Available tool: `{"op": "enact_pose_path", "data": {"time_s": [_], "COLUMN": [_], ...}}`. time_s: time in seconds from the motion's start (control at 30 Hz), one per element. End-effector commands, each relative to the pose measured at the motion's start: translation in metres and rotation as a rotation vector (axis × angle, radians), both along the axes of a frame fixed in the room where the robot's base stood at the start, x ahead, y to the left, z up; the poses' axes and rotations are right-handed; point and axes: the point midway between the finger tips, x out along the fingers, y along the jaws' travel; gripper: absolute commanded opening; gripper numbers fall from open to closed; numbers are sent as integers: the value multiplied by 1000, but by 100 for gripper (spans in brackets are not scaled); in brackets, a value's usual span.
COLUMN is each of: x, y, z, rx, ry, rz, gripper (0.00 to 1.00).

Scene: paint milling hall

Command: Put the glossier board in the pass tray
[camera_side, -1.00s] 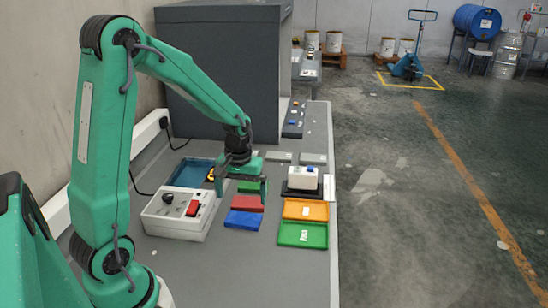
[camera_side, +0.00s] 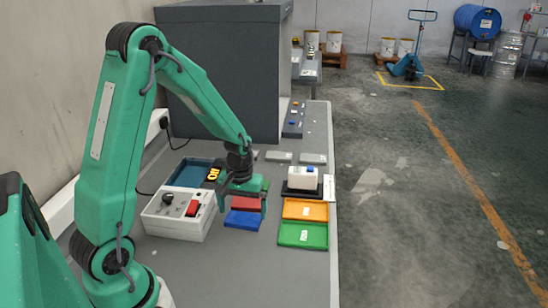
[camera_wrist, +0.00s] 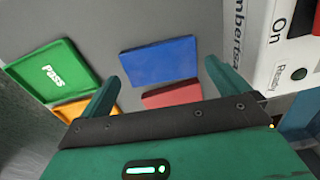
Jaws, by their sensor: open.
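In the wrist view the blue board (camera_wrist: 160,62) and red board (camera_wrist: 172,95) show. I cannot tell which is glossier. The green pass tray (camera_side: 303,236), marked "PASS" in the wrist view (camera_wrist: 40,70), looks empty. My gripper (camera_side: 243,206) is open and empty, above the red and blue boards, its fingers to either side.
An orange tray (camera_side: 305,209) adjoins the pass tray. Behind it a white device (camera_side: 302,177) sits on a black base. A white control box (camera_side: 180,213) with a red switch stands close left of the boards. A blue tray (camera_side: 187,171) lies behind that. The front bench is clear.

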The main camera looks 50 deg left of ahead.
Motion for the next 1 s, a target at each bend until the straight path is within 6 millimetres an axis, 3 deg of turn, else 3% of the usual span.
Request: {"op": "enact_pose_path", "data": {"time_s": [0.3, 0.83, 1.0], "x": [0, 0, 0], "y": [0, 0, 0], "z": [-26, -26, -26], "rx": [0, 0, 0], "ry": [0, 0, 0], "rz": [0, 0, 0], "gripper": [100, 100, 68]}}
